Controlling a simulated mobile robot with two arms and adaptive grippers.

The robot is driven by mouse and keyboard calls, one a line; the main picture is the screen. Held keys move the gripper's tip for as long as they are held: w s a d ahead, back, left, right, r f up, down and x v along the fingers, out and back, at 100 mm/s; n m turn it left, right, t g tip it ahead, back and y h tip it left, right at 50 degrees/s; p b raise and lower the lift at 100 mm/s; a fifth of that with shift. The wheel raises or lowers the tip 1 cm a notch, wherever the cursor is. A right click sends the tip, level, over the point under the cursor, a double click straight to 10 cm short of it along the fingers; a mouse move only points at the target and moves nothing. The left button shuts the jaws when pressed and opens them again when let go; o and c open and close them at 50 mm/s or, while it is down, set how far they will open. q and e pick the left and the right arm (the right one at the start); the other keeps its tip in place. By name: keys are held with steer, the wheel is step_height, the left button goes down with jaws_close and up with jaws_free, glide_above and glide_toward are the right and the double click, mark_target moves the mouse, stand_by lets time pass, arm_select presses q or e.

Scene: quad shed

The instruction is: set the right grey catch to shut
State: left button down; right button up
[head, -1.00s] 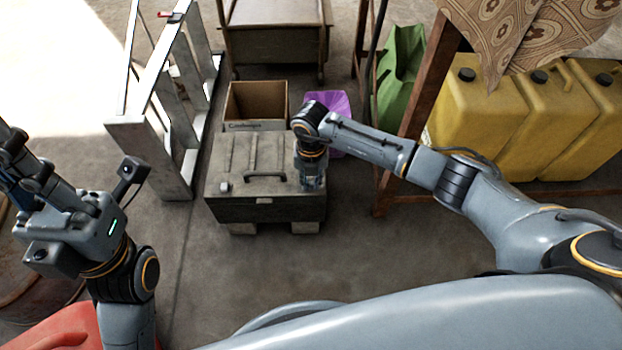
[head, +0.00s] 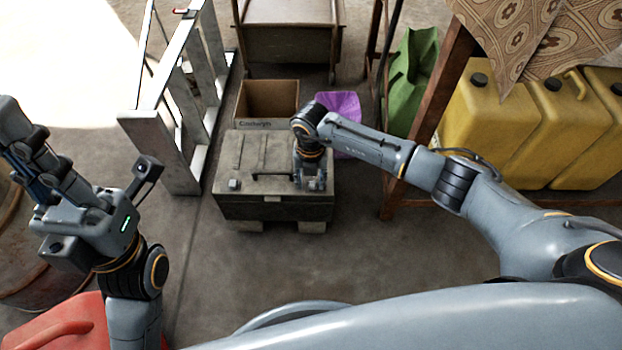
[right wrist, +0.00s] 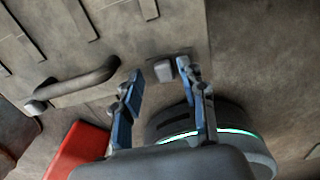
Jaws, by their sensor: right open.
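A grey chest (head: 240,207) with a dark handle (head: 271,178) on its lid stands on the floor. The left catch (head: 233,184) is a small grey block at the lid's front left. The right catch is hidden by my right gripper (head: 311,184) in the head view. In the right wrist view the right catch (right wrist: 161,69) is a small grey block at the lid's edge, just beyond and between the fingertips of my open right gripper (right wrist: 158,80). I cannot tell if they touch it. My left gripper (head: 25,145) is raised at far left, away from the chest.
An open cardboard box (head: 268,98) and a purple container (head: 340,115) stand behind the chest. A metal frame (head: 170,150) stands to its left. Yellow canisters (head: 500,125) stand right, behind a wooden post (head: 430,105). Floor in front of the chest is clear.

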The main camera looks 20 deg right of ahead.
mark_target(310, 184)
steer(key=shift+r, duration=0.1)
step_height(310, 184, up, 12)
stand_by(0.4)
stand_by(0.4)
